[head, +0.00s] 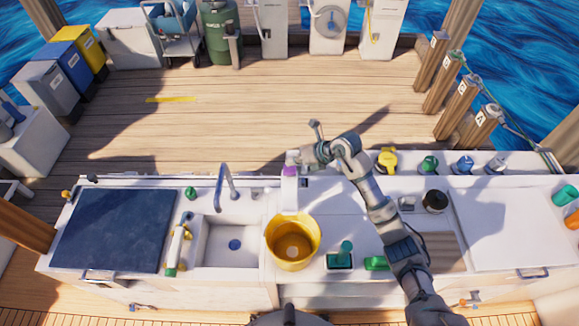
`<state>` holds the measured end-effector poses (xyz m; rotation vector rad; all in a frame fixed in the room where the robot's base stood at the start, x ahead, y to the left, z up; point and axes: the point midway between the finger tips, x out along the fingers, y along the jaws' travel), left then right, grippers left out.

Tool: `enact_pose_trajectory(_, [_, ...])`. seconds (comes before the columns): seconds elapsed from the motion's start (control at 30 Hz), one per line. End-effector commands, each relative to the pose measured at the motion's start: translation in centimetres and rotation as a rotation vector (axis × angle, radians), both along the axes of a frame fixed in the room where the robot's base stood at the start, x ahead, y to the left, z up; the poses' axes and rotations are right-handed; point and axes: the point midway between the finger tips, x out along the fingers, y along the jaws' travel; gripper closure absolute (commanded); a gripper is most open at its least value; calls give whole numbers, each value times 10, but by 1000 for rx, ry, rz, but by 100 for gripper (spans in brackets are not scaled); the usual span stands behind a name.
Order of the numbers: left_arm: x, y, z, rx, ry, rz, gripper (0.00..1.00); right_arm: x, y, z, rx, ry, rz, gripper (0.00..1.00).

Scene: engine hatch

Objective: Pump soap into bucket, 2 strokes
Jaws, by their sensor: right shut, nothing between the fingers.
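The yellow bucket (279,245) stands upright on the white counter, right of the sink, with its open top facing me. A white soap bottle (289,192) with a purple pump top (290,169) stands just behind the bucket. My right gripper (304,156) is shut and empty at the pump top. I cannot tell whether it touches the pump, as the gripper partly covers it. My left gripper is not in view.
The sink (235,244) with its faucet (224,180) lies left of the bucket. A black jar (435,201) and several coloured knobs line the right side. The dark panel (115,230) at left is clear.

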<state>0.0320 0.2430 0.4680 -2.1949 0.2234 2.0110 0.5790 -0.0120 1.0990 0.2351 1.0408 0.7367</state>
Motion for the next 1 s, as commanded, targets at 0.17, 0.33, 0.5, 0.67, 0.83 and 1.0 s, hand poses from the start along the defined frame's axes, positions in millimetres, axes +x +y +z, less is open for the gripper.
enact_pose_trajectory(0.17, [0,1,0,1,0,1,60,0,-1,0,0,0,0,100])
enact_pose_trajectory(0.33, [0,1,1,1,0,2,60,0,-1,1,0,0,0,100])
enact_pose_trajectory(0.5, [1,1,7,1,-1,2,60,0,-1,11,0,-1,0,100])
enact_pose_trajectory(0.67, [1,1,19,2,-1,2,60,0,-1,27,0,-1,0,100])
enact_pose_trajectory(0.83, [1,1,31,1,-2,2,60,0,-1,44,0,-2,1,100])
enact_pose_trajectory(1.0, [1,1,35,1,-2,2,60,0,-1,52,0,-1,-1,100])
